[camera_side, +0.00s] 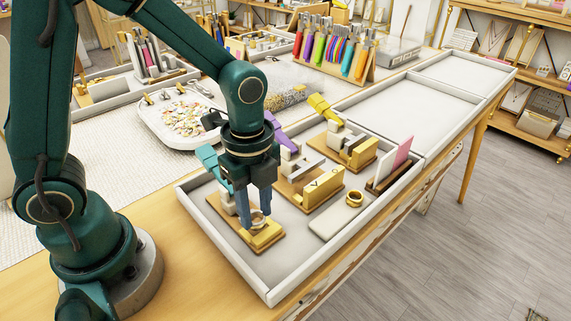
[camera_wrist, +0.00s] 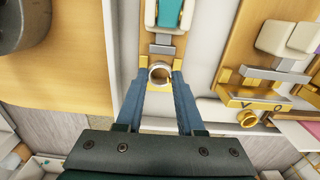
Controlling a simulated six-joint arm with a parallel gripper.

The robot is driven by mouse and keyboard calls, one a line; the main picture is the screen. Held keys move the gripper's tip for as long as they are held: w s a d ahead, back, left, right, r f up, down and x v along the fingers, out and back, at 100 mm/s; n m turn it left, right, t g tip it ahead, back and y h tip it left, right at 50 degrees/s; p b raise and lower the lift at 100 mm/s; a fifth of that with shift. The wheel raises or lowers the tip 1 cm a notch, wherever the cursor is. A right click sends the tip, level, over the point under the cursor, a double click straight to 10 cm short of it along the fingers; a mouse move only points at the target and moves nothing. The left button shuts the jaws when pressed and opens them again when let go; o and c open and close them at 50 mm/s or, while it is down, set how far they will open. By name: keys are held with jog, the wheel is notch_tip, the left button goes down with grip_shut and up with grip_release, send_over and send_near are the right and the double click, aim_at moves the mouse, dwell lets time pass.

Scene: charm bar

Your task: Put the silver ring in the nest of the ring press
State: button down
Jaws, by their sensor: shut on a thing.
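My gripper (camera_side: 255,216) is shut on the silver ring (camera_wrist: 160,67), which sits between the fingertips. In the wrist view my gripper (camera_wrist: 159,77) has a finger on each side of the ring. The ring is at the brass block (camera_side: 263,239) at the front of the press with the teal handle (camera_side: 207,157). The teal handle also shows in the wrist view (camera_wrist: 168,14). I cannot tell whether the ring touches the bottom of the nest. In the side view my fingers partly hide the ring and the press.
Right of this press stands a purple-handled press with a lettered brass block (camera_side: 324,189). A yellow-handled press (camera_side: 357,154) stands behind. A gold ring (camera_side: 354,198) lies on a pale pad (camera_side: 331,222). The white tray wall (camera_side: 312,262) bounds the front side.

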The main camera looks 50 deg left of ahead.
jog(key=shift+f, duration=0.65)
dwell(1.0)
jog(key=shift+c, duration=2.2)
grip_release()
jog(key=shift+r, duration=2.6)
